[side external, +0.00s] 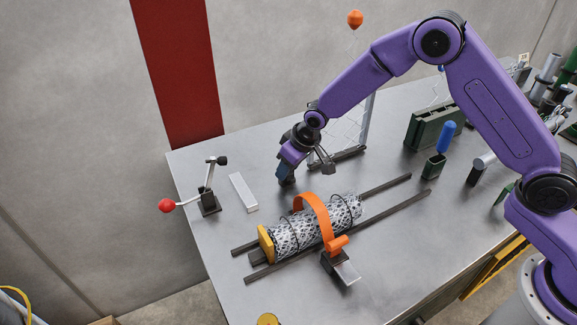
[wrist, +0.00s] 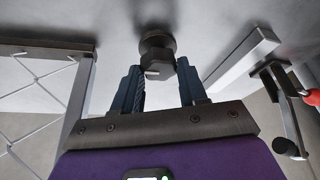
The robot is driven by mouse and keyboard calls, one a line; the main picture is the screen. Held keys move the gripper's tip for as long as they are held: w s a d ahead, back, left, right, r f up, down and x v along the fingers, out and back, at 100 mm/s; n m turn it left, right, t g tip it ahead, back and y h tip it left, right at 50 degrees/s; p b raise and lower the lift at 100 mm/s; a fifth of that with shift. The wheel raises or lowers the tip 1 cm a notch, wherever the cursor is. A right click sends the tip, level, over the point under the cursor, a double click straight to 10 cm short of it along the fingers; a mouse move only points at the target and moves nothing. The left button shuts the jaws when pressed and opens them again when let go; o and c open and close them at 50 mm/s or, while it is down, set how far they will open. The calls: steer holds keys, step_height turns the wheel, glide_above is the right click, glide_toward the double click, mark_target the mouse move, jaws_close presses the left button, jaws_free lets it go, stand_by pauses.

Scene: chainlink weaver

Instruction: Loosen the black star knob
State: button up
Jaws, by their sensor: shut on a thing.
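The black star knob (wrist: 158,48) stands on the grey metal table, in the upper middle of the wrist view. It looks dark, with a rounded base and an angular head. My gripper (wrist: 158,70) has its two blue fingers on either side of the knob's head and is shut on it. In the side external view my gripper (side external: 287,175) points down at the table, left of the chain-link panel. There the fingers and wrist hide most of the knob.
A pale flat bar (side external: 243,192) lies left of my gripper. A lever with a red ball (side external: 167,205) stands further left. A framed chain-link panel (side external: 350,152) rises at right. A mesh roll (side external: 290,233) with an orange hoop (side external: 320,215) lies on rails in front. Green holders (side external: 433,125) stand right.

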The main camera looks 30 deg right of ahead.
steer(key=shift+w+d+n+g+y, duration=0.1)
steer(key=shift+n+g+y, duration=0.2)
steer(key=shift+n, duration=0.7)
steer(key=shift+w+n+g+y, duration=0.1)
steer(key=shift+n+y, duration=0.3)
steer(key=shift+n, duration=1)
steer(key=o, duration=1)
steer(key=shift+s+r, duration=0.1)
steer(key=v, duration=1.7)
steer(key=shift+w+d+r, duration=0.15)
steer(key=shift+w, duration=0.05)
